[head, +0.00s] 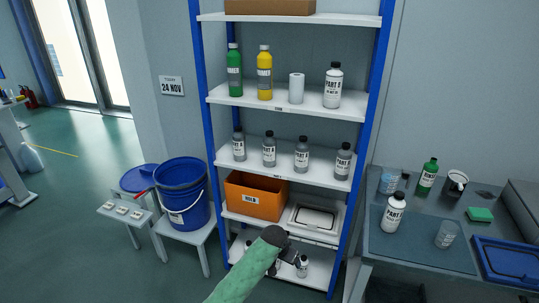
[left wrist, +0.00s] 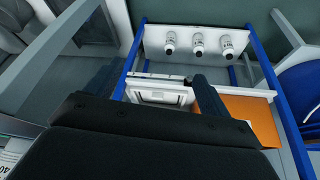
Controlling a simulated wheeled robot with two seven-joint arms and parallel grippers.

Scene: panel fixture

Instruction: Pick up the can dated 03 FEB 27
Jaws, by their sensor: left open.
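No date reading 03 FEB 27 is legible on any container, so I cannot tell which is the named can. Small light containers with dark tops, one at the right (head: 302,266), stand on the bottom shelf, partly hidden by my arm. In the left wrist view three containers, one in the middle (left wrist: 198,43), stand in a row on that shelf. My left gripper (head: 289,254) is in front of the lower shelves, its green-sleeved arm coming from below. Its dark fingers are apart and empty in the left wrist view (left wrist: 152,88). My right gripper is not in view.
A blue-posted shelf rack holds bottles on its upper shelves. An orange bin (head: 254,198) and a white lidded box (head: 314,219) sit above the bottom shelf. A grey table (head: 415,255) stands right, a blue bucket (head: 182,190) left.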

